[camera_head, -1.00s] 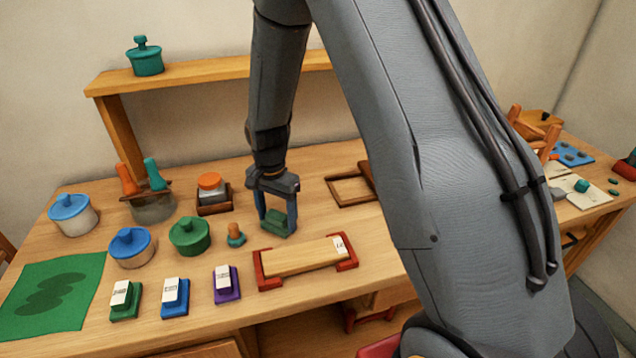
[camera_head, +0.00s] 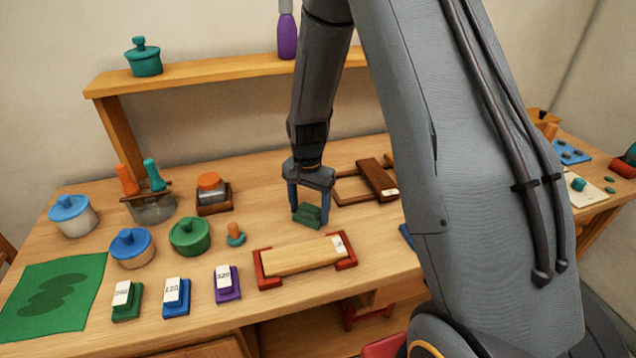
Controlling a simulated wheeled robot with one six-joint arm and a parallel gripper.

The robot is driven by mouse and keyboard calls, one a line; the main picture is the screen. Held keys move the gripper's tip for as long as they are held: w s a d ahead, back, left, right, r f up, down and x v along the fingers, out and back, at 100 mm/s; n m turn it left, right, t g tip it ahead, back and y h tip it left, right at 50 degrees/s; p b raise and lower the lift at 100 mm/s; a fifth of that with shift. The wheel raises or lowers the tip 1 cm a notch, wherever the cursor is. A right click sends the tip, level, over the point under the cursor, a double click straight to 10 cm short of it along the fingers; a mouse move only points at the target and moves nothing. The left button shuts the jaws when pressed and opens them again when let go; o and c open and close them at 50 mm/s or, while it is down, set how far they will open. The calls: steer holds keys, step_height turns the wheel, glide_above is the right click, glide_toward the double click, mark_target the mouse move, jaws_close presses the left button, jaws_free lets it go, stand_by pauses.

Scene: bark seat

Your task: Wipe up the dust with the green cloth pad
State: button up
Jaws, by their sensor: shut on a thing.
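My gripper (camera_head: 308,210) is shut on the green cloth pad (camera_head: 307,217), a small green block between its two fingers. The pad is at or just above the bench top, behind the wooden board in its red holder; I cannot tell whether it touches the wood. I cannot make out any dust on the bench top. My arm hides part of the bench on the right.
A wooden board (camera_head: 300,258) in a red holder lies in front of the gripper. A brown frame (camera_head: 352,188) lies close on the right. Left are a green pot (camera_head: 190,236), blue-lidded pots (camera_head: 131,248) and a green mat (camera_head: 52,297) with darker patches. A shelf (camera_head: 215,72) stands behind.

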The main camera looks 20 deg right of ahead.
steer(key=shift+d, duration=0.85)
steer(key=shift+d+r+p, duration=0.15)
steer(key=shift+r+p, duration=0.05)
steer(key=shift+p, duration=0.15)
step_height(320, 180, up, 3)
steer(key=shift+s+f+p, duration=0.1)
steer(key=shift+p, duration=0.4)
steer(key=shift+r+p, duration=1.65)
steer(key=shift+r, duration=0.95)
